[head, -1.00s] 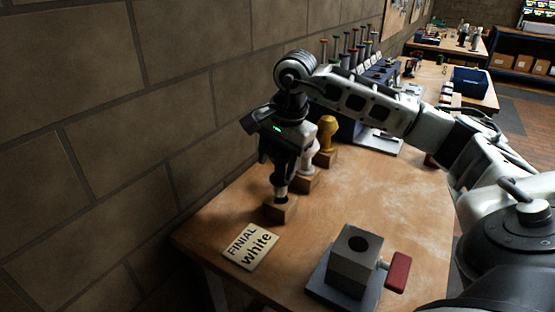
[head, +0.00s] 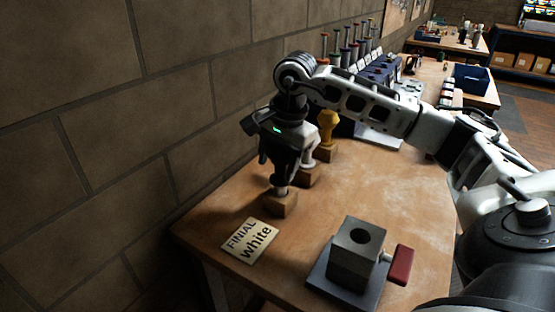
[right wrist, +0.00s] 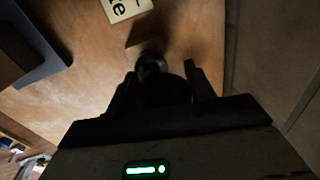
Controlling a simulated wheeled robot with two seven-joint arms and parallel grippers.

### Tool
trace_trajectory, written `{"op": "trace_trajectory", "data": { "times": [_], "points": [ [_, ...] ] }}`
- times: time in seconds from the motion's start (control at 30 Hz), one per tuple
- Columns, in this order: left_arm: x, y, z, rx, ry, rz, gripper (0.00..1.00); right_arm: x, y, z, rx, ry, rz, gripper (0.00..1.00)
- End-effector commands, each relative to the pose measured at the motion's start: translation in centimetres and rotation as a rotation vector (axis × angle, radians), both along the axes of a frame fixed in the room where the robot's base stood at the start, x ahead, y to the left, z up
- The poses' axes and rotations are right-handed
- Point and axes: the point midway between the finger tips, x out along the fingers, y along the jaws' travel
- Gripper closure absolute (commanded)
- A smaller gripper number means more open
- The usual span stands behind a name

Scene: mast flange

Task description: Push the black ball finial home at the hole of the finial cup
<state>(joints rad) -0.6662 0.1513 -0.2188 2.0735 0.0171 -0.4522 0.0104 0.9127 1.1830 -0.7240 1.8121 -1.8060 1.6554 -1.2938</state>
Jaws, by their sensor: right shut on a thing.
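My right gripper (head: 285,172) points down over the nearest small wooden block (head: 281,206) on the bench. It is shut on the black ball finial (right wrist: 172,92), whose dark round shape shows between the fingers (right wrist: 160,84) in the right wrist view. The finial's lower end (head: 281,190) is at the top of the block; the gripper hides most of it. A grey block with a round dark hole (head: 357,250), seemingly the finial cup, stands at the front right with a red handle (head: 402,265). The hole is empty. My left gripper is not in view.
A card reading "FINIAL white" (head: 250,241) lies in front of the wooden block. A white finial (head: 308,163) and a yellow finial (head: 327,127) stand in blocks just behind my gripper. The brick wall (head: 110,180) runs close along the left. The bench middle is clear.

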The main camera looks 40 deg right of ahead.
Motion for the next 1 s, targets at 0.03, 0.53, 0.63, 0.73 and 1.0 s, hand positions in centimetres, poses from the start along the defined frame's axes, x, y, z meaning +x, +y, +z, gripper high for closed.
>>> {"op": "trace_trajectory", "data": {
  "times": [0.03,0.53,0.63,0.73,1.0],
  "points": [
    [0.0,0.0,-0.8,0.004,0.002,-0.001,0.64,0.0,0.0,-0.4,-0.001,-0.001,0.000,0.73],
    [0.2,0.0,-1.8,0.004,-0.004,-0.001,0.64,0.0,0.0,-1.8,-0.001,0.000,0.000,0.73],
    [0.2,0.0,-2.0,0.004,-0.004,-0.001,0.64,0.0,0.0,-2.0,-0.001,0.000,0.000,0.73],
    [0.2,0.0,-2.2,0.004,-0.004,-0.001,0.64,0.0,0.0,-2.3,-0.001,0.000,0.000,0.73],
    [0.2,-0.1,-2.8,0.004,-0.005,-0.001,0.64,0.0,0.0,-3.0,-0.001,0.000,0.000,0.73]
  ]
}}
